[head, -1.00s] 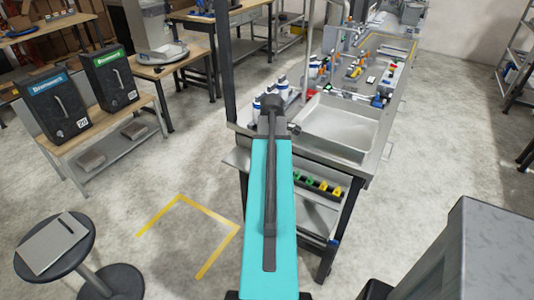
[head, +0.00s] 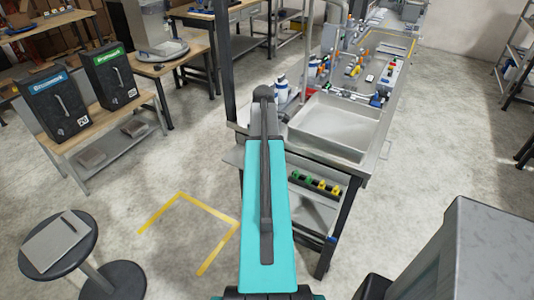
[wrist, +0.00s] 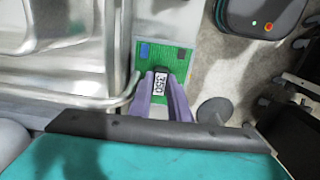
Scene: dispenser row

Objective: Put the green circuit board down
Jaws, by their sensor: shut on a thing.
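The green circuit board (wrist: 145,68) shows in the wrist view, a square board with a blue part, a dark part and a white label reading 300. My gripper (wrist: 161,80) has purple fingers that are shut on the board at its near side. The board's far part sticks out beyond the fingertips. A pale flat surface (wrist: 163,20) lies beyond and under it; I cannot tell whether the board touches it. In the head view my teal arm reaches toward the bench, and the gripper and board are hidden behind it.
Several yellow and green items (head: 318,184) lie on the shelf below. A curved metal pipe (wrist: 122,98) runs close left of the board in the wrist view.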

